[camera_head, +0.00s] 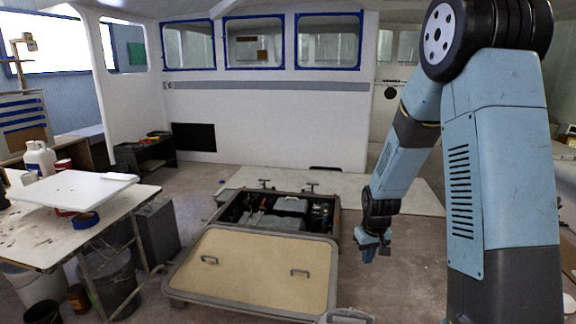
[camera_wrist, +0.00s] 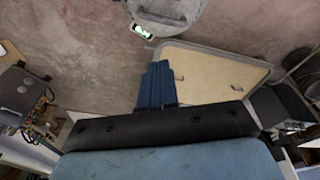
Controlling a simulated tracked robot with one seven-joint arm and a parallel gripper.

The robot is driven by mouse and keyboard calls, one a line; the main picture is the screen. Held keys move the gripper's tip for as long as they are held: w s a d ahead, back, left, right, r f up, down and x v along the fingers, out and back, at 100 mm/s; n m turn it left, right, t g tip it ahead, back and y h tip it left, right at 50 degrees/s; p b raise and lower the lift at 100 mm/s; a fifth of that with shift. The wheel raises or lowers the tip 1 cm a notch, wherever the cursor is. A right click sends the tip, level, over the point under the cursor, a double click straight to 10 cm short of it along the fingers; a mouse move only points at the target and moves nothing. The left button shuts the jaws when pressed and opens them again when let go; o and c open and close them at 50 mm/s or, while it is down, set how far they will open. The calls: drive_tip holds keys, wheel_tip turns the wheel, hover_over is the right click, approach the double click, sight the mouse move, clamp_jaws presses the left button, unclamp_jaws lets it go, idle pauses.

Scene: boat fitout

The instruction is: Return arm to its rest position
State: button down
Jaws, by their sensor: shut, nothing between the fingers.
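My gripper (camera_head: 375,250) hangs low in the head view, at the end of my blue arm that comes down from the upper right. It points down, to the right of the open floor compartment, and holds nothing. In the wrist view, its two blue fingers (camera_wrist: 157,66) lie side by side, shut and empty. My arm is bent at the elbow, with the forearm slanting down and left.
A tan hatch panel (camera_head: 255,270) with two handles lies before an open equipment compartment (camera_head: 280,212). The panel also shows in the wrist view (camera_wrist: 210,78). A cluttered worktable (camera_head: 75,225) stands at left, with buckets (camera_head: 108,280) below. Bare floor (camera_head: 405,275) lies near my gripper.

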drive_tip(key=s+r+t, duration=0.1)
drive_tip(key=s+r, duration=0.3)
drive_tip(key=r, duration=0.7)
drive_tip(key=s+r+m+t, duration=0.1)
drive_tip(key=s+r, duration=0.8)
drive_tip(key=s, duration=0.2)
drive_tip(key=s+r+m+t, duration=0.1)
drive_tip(key=s+r, duration=0.7)
drive_tip(key=s, duration=0.4)
drive_tip(key=shift+a+r+t, duration=0.15)
drive_tip(key=shift+r+t, duration=0.15)
drive_tip(key=shift+r, duration=0.1)
drive_tip(key=shift+s, duration=0.1)
